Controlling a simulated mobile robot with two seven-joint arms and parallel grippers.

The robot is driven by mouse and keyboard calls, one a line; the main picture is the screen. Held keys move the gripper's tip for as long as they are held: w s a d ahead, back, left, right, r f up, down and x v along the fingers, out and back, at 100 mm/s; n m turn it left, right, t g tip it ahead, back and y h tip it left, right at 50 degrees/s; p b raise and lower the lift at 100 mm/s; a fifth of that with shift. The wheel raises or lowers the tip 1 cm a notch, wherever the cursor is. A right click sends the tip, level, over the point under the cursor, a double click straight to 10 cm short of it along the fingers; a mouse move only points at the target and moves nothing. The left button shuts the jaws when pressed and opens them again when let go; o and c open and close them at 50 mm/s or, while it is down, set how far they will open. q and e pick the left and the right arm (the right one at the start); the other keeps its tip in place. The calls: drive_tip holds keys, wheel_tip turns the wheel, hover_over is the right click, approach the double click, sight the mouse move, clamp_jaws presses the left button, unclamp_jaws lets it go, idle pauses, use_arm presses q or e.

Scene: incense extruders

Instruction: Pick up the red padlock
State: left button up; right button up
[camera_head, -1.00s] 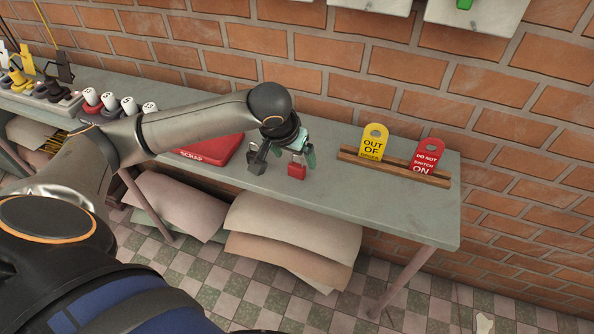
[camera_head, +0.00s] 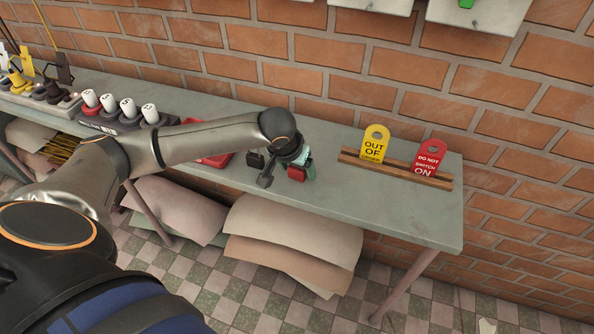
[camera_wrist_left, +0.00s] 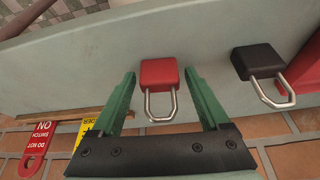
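The red padlock (camera_wrist_left: 159,74) lies on the grey-green bench between the two green fingers in the left wrist view, its steel shackle pointing toward the gripper's palm. It also shows in the head view (camera_head: 296,173), partly covered by my gripper. My left gripper (camera_wrist_left: 161,82) is open, with a finger on each side of the padlock and a gap to each. In the head view my left gripper (camera_head: 300,165) is down close by the padlock. A black padlock (camera_wrist_left: 260,62) lies beside the red one. My right gripper is not in view.
A wooden rack (camera_head: 396,168) holds a yellow tag (camera_head: 374,143) and a red tag (camera_head: 428,158) to the right. A red tray (camera_head: 213,159) is partly hidden behind my left arm. The brick wall (camera_head: 340,60) stands behind the bench.

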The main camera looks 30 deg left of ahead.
use_arm(q)
clamp_jaws()
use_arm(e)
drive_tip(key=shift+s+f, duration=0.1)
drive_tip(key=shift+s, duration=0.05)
use_arm(q)
drive_tip(key=shift+r, duration=0.1)
idle(0.3)
drive_tip(key=shift+r, duration=0.5)
wheel_tip(320, 180, up, 2)
drive_tip(key=shift+r+p, duration=0.25)
drive_tip(key=shift+p, duration=0.1)
drive_tip(key=s+d+r+p, duration=0.2)
drive_tip(key=s+d+r, duration=0.5)
drive_tip(key=s, duration=0.5)
wheel_tip(320, 180, up, 2)
drive_tip(key=shift+d+r, duration=0.15)
drive_tip(key=shift+r, duration=0.05)
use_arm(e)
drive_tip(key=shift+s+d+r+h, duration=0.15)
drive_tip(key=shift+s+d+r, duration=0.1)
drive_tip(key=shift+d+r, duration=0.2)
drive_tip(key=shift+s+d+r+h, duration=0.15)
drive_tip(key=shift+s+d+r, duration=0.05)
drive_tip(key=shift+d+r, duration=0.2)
